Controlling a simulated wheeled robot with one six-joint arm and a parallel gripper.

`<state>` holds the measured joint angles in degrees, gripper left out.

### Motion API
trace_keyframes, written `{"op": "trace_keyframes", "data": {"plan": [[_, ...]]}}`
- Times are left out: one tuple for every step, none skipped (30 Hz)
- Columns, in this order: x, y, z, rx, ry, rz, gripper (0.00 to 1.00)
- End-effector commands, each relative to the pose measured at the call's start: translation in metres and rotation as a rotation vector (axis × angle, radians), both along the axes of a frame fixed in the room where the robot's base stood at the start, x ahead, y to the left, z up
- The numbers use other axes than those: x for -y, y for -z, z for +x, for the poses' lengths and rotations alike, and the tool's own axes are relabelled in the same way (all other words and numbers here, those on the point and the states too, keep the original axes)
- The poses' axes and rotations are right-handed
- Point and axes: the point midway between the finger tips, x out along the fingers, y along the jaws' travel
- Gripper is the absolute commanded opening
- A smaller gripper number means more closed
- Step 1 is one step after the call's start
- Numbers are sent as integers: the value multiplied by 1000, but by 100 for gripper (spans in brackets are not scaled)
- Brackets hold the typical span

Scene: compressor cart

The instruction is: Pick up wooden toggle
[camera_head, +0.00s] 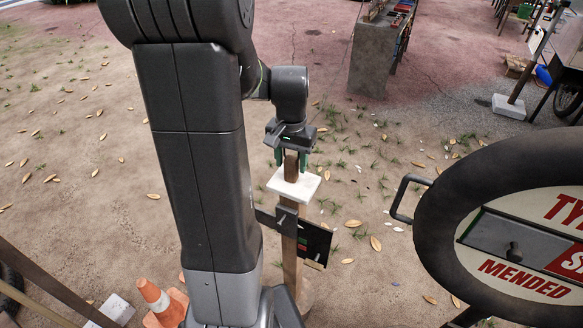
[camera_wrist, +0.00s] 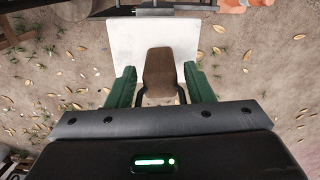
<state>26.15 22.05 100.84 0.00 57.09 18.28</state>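The wooden toggle (camera_head: 291,168) is a small brown upright piece on a white square plate (camera_head: 309,187). The plate sits on top of a wooden post (camera_head: 289,243). My gripper (camera_head: 291,159) is above the plate, pointing down, with its green fingers on either side of the toggle. In the wrist view the toggle (camera_wrist: 160,70) stands between the two fingers (camera_wrist: 161,84), with a narrow gap showing on each side. The gripper looks open around it. The toggle's lower part is partly hidden by the gripper in the wrist view.
A dark box (camera_head: 315,243) is fixed on the post below the plate. A round tyre sign (camera_head: 500,230) with a handle stands close on the right. An orange cone (camera_head: 160,300) is at lower left. A grey block stand (camera_head: 373,55) is farther back. Bare leafy ground lies around the post.

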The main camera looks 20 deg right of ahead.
Motion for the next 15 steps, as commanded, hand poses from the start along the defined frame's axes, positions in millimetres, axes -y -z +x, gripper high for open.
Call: {"op": "trace_keyframes", "data": {"plan": [[0, 0, 0, 0, 0, 0, 37], [0, 0, 0, 0, 0, 0, 31], [0, 0, 0, 0, 0, 0, 23], [0, 0, 0, 0, 0, 0, 17], [0, 0, 0, 0, 0, 0, 17], [0, 0, 0, 0, 0, 0, 17], [0, 0, 0, 0, 0, 0, 17], [0, 0, 0, 0, 0, 0, 17], [0, 0, 0, 0, 0, 0, 17], [0, 0, 0, 0, 0, 0, 17], [0, -1, 0, 0, 0, 0, 17], [0, -2, 0, 1, 0, -1, 17], [0, -4, 0, 1, 0, -1, 17], [0, -6, 0, 1, 0, -1, 17], [0, -11, 1, 3, 0, -1, 17]]}}
